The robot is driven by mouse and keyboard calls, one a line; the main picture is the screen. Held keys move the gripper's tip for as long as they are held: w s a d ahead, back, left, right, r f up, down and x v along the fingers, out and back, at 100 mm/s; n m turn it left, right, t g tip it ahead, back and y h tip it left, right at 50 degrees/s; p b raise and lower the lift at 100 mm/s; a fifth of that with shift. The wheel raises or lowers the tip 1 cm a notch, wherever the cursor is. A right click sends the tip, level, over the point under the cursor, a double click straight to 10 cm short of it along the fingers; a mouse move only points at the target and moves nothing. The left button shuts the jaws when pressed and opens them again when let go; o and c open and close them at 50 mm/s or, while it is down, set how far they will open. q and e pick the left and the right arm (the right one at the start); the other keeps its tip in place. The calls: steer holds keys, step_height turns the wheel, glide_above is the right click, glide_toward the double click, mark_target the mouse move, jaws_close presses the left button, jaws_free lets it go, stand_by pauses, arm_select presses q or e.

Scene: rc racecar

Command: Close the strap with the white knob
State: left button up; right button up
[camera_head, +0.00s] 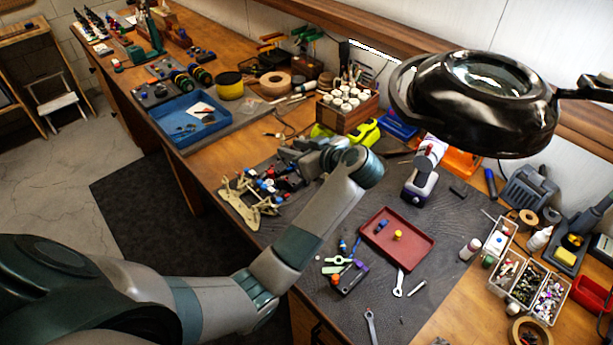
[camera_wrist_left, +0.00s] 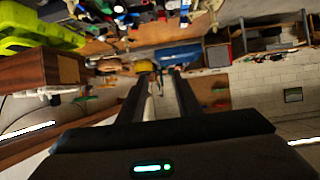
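The RC car (camera_head: 252,205), with tan arms and blue and red parts, sits on the dark mat, partly behind my left arm. Some of its parts show upside down along the top of the left wrist view (camera_wrist_left: 140,14). I cannot make out the strap or its white knob in either view. My left gripper (camera_head: 284,152) is just above and behind the car, pointing left in the head view. In the left wrist view its two dark fingers (camera_wrist_left: 160,80) are apart, with nothing clearly held between them. My right gripper is not in view.
A wooden box of white-capped bottles (camera_head: 347,108) and a yellow-green tool (camera_head: 364,134) stand close behind my left wrist. A black magnifier lamp (camera_head: 480,100) hangs at the upper right. A red tray (camera_head: 376,245) and loose tools lie nearer on the mat.

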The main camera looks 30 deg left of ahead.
arm_select(q)
steer(key=s+d+f+m+t+h, duration=0.1)
steer(key=s+d+f+m+t, duration=0.1)
steer(key=d, duration=0.4)
steer(key=s+d+f+m+t, duration=0.2)
steer(key=s+d+f, duration=0.2)
steer(key=d, duration=0.3)
steer(key=shift+d+f+h, duration=0.15)
steer(key=shift+f+h, duration=0.25)
steer(key=shift+f, duration=0.1)
steer(key=shift+w, duration=0.15)
steer(key=p+x, duration=0.4)
steer(key=x, duration=1.2)
steer(key=shift+r, duration=0.15)
steer(key=shift+w+a+f, duration=0.35)
steer(key=shift+a, duration=0.2)
jaws_close()
